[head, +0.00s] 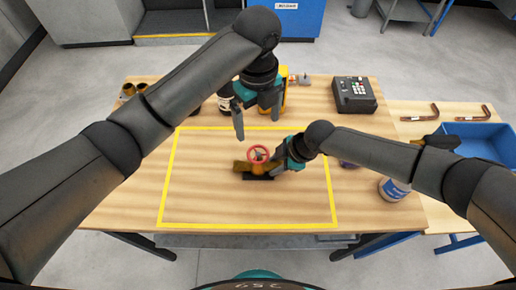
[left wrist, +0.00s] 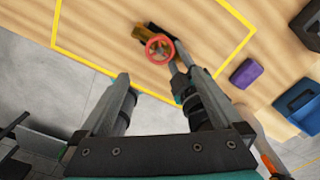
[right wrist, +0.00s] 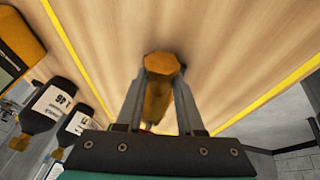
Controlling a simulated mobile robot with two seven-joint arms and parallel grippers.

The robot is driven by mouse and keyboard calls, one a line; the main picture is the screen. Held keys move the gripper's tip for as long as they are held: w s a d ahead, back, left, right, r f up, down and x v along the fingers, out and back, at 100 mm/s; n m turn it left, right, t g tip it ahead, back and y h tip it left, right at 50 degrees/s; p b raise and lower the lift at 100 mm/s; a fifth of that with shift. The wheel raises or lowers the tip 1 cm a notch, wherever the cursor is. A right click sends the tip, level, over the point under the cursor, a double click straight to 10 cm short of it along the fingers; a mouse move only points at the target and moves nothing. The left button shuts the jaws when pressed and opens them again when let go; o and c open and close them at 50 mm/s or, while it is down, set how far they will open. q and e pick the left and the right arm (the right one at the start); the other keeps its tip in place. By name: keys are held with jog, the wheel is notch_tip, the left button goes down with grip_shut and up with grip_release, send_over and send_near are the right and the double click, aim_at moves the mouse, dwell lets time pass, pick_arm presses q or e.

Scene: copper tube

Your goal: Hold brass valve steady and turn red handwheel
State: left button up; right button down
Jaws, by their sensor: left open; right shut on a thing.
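The brass valve (head: 243,166) lies on a small dark base on the wooden table, inside a yellow outline. Its red handwheel (head: 258,153) faces up and also shows in the left wrist view (left wrist: 160,48). My right gripper (head: 279,167) is shut on the valve's right end. In the right wrist view, the valve's hexagonal brass end (right wrist: 162,64) sits between the two fingers.
A blue bin (head: 482,141) and bent copper tubes (head: 420,113) lie on the right side table. A blue-labelled jar (head: 393,189) is at the right edge. Dark bottles (right wrist: 58,103) stand nearby. The outlined area's left side is clear.

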aim_at(258, 153)
pick_arm(q)
notch_tip(258, 153, down, 12)
dwell(0.6)
jog(key=c, duration=1.3)
